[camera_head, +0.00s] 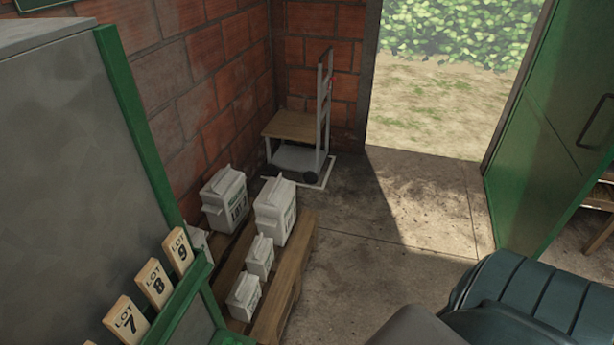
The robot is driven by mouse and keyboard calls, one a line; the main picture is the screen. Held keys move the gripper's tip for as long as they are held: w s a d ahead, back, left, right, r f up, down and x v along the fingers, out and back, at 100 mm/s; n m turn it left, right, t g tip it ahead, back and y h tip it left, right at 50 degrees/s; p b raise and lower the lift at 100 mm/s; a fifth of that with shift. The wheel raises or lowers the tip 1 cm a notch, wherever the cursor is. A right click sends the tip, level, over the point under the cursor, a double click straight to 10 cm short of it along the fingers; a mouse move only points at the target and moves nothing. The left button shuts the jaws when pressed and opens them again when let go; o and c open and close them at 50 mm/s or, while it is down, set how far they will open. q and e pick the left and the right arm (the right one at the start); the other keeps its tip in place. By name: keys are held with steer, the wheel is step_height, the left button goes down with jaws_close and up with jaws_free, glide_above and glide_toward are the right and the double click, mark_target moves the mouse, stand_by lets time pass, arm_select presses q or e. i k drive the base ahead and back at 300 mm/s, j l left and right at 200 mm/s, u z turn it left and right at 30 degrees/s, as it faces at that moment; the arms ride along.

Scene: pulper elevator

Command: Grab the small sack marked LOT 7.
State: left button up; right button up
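Several white sacks stand on a low wooden pallet or bench (286,285) against the brick wall. Two small sacks stand in front, one farther (260,257) and one nearer (244,297). Their lot markings are too small to read. Another white sack (198,240) is partly hidden behind the green frame. Neither of my grippers is in view.
Wooden tags LOT 7 (126,320), LOT 8 (154,283) and LOT 9 (179,250) stand on a green rail beside a grey machine (60,150). A hand truck (323,120) stands in the back corner. Concrete floor (390,240) is clear toward the open doorway.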

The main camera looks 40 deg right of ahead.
mark_target(259, 260)
steer(key=j+z, duration=0.1)
steer(key=z, duration=0.8)
steer(key=l, duration=0.4)
steer(key=i+u, duration=0.05)
